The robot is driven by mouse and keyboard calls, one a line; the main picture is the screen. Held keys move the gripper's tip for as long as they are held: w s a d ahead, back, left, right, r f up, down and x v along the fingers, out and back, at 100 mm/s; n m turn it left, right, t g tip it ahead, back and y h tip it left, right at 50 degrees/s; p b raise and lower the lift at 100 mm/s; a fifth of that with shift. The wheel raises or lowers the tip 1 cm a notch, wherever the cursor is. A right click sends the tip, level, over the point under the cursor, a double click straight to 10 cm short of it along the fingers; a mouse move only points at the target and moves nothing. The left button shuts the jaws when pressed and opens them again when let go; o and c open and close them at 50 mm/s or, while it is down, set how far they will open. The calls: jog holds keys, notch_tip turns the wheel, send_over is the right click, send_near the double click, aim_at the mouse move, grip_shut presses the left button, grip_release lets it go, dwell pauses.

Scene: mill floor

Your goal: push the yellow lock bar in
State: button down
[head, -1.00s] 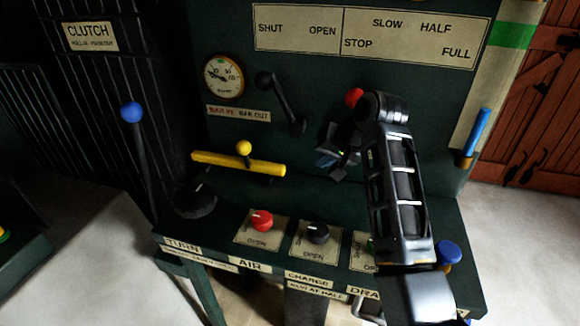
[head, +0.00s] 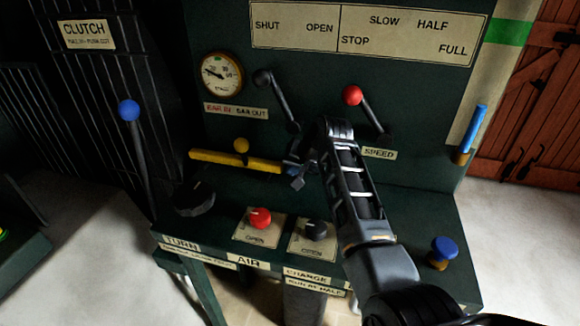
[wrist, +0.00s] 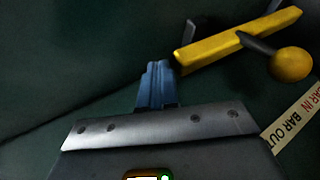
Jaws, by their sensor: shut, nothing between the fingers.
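The yellow lock bar (head: 225,160) lies along the dark green panel in the head view, with a round yellow knob (head: 241,145) on it. It also shows in the wrist view (wrist: 222,50), with its knob (wrist: 291,65) at the right. My gripper (head: 293,175) is at the bar's right end in the head view, partly hidden by my wrist. In the wrist view its blue fingers (wrist: 157,85) are shut and empty, close to the bar's near end. I cannot tell whether they touch it.
A BAR IN / BAR OUT label (head: 236,111) sits above the bar. A black lever (head: 277,98) and a red-knobbed lever (head: 368,108) stand above my gripper. A black dial (head: 194,198), red knob (head: 260,217) and black knob (head: 316,230) are on the console below.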

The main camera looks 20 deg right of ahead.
aim_at(264, 165)
jog(key=shift+w+a, duration=0.3)
jog(key=shift+a, duration=0.1)
jog(key=w+a, duration=0.1)
jog(key=a, duration=0.1)
jog(key=w+a+b, duration=0.2)
jog(key=w+a, duration=0.1)
jog(key=shift+w+a+f, duration=0.1)
jog(key=shift+a, duration=0.25)
jog(key=shift+w+a+r, duration=0.15)
jog(key=shift+a+r, duration=0.05)
jog(key=shift+a, duration=0.05)
